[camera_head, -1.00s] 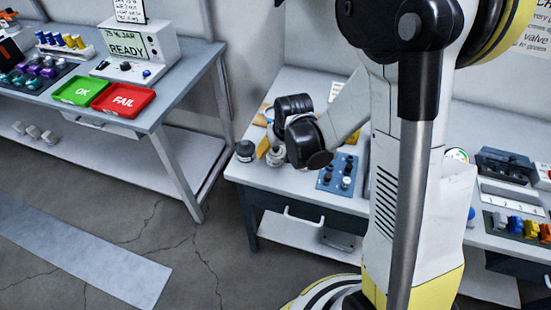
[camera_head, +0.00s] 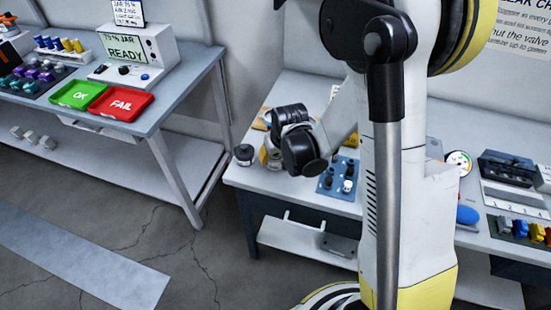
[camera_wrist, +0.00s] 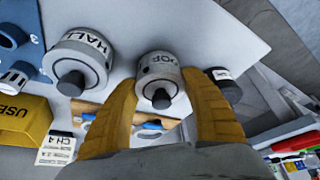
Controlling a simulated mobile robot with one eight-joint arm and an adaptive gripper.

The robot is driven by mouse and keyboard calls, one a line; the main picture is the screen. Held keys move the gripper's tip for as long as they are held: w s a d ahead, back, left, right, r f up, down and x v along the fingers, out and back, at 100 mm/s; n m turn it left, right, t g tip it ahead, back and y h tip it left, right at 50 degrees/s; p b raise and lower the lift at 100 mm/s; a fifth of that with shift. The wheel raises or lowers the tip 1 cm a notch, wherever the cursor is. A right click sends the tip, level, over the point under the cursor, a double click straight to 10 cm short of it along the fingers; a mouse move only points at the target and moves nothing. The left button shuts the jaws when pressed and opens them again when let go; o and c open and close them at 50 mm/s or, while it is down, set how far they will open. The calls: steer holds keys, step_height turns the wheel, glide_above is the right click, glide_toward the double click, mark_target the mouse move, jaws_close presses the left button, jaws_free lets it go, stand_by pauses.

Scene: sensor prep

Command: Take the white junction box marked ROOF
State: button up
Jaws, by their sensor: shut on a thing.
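The white round junction box (camera_wrist: 160,72) sits between the two yellow fingers of my gripper (camera_wrist: 165,88) in the wrist view. Its label is partly covered and reads like "OOF"; a dark stub sticks out of it. The fingers are shut on its sides. I cannot tell whether it is clear of the table. A similar white box marked HALL (camera_wrist: 82,57) stands to its left, apart from the fingers. In the head view my wrist is over the left end of the workbench (camera_head: 285,192), and it hides most of the held box.
A small dark jar (camera_head: 244,154) stands at the bench's left edge. A blue panel with knobs (camera_head: 339,178) lies to the right. A yellow USED block (camera_wrist: 22,120) and a CH4 label (camera_wrist: 58,148) are near the gripper. Green OK (camera_head: 79,93) and red FAIL (camera_head: 121,103) trays are on the other table.

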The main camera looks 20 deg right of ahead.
steer(key=shift+r+p, duration=0.45)
steer(key=shift+r, duration=0.4)
step_height(320, 180, up, 3)
steer(key=shift+f+p, duration=0.15)
steer(key=shift+p, duration=0.55)
steer(key=s+d+r+p, duration=0.1)
steer(key=d+r+p, duration=0.1)
steer(key=d, duration=0.3)
steer(key=d+r+p, duration=0.1)
steer(key=d+r, duration=0.3)
steer(key=d, duration=0.2)
steer(key=shift+s+d+r+p, duration=0.3)
steer(key=shift+s+p, duration=0.05)
steer(key=o, duration=0.4)
steer(key=shift+c, duration=1.2)
